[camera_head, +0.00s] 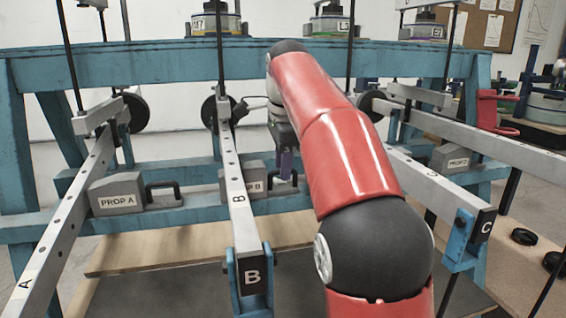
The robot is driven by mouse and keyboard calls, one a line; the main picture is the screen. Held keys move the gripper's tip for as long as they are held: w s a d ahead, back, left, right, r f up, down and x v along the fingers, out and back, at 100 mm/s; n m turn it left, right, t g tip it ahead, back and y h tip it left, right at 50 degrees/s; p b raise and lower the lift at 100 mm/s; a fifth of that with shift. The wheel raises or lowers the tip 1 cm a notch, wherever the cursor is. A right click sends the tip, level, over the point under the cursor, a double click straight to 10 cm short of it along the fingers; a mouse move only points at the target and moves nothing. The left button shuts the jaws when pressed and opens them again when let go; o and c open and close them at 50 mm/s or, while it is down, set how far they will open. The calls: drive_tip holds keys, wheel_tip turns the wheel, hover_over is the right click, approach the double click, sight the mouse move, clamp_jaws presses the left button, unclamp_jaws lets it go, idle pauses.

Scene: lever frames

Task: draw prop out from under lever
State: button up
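Three grey lever bars cross the blue frame: lever A (62,230) at left, lever B (236,200) in the middle and lever C (430,172) at right. Prop A (115,195), a grey wedge block with a black handle, sits on the blue rail right of lever A. Prop B (262,180) sits behind lever B, its label partly covered by the bar. Prop C (452,157) sits beyond lever C. My gripper (288,168) points down at the right end of prop B, by its handle. My red arm hides part of it; its finger opening and any contact are unclear.
The blue frame's top beam (170,62) runs across behind the levers, with vertical rods hanging past it. Weight stacks (216,22) stand above. A wooden board (165,248) lies below. Black discs (523,237) lie at right. My arm covers the area between levers B and C.

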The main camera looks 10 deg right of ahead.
clamp_jaws()
drive_tip(key=shift+d, duration=2.7)
unclamp_jaws()
drive_tip(key=shift+d, duration=0.1)
